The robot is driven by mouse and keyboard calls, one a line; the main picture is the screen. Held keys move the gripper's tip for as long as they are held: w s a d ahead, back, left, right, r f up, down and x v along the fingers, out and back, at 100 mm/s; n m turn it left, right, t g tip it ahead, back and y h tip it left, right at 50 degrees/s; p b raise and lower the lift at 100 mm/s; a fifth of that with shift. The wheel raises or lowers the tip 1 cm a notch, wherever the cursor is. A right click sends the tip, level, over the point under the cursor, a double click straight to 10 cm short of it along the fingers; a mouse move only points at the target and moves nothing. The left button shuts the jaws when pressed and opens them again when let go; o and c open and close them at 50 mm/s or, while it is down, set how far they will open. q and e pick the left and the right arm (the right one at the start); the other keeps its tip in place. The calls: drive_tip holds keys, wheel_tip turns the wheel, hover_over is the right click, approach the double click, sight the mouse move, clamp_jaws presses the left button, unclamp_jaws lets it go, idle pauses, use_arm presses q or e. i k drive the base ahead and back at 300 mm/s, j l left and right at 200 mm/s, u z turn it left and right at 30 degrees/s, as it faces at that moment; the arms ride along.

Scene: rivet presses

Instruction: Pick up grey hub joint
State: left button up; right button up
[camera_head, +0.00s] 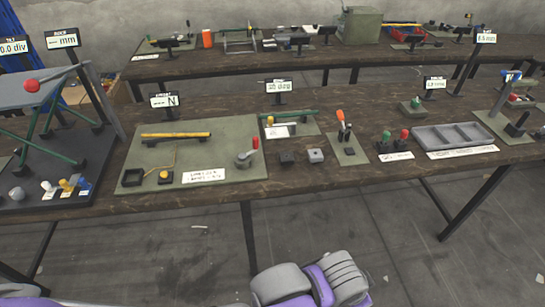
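A small grey rounded piece (17,194) sits on the dark board at the near left of the bench. It looks like the grey hub joint, but it is too small to be sure. White, yellow and blue pieces stand in a row to its right. Purple and grey parts of my arms show at the bottom edge. No gripper fingers show, and nothing visible touches the grey piece.
A frame with green bars and a red ball (32,86) rises behind the small pieces. A green board (215,150) with a yellow bar and a red-handled lever lies to the right. A grey compartment tray (455,136) is farther right. A second bench stands behind.

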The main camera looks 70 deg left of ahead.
sight(315, 155)
drive_tip(key=k+l+u, duration=0.1)
drive_tip(key=u, duration=2)
